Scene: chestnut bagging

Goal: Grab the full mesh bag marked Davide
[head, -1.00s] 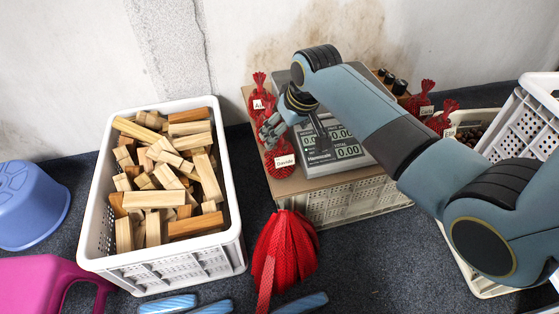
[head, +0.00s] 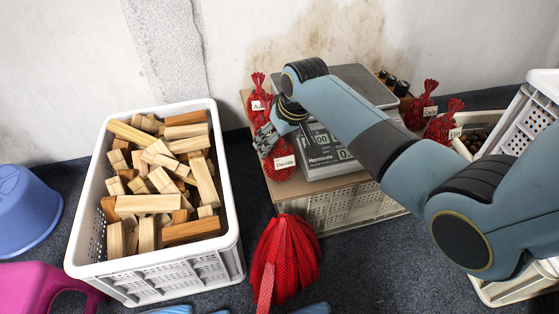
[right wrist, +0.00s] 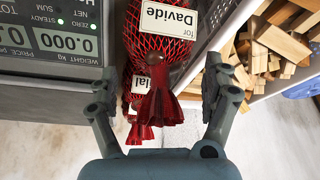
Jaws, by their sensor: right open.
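The full red mesh bag marked Davide (head: 280,164) stands at the front left of the board beside the scale, its white label facing out. In the right wrist view the Davide bag (right wrist: 158,48) shows its label upside down and its gathered red neck lies between my fingers. My right gripper (head: 266,140) is open at the top of this bag. In the right wrist view the right gripper (right wrist: 160,100) has one finger on each side of the neck, with gaps, and is not closed on it. My left gripper is not in view.
Another labelled red bag (head: 258,100) stands just behind. The scale (head: 325,148) is close on the right. Two more bags (head: 421,106) (head: 443,122) stand farther right. A white crate of wood blocks (head: 226,200) is at left. Empty red netting (head: 286,258) hangs in front.

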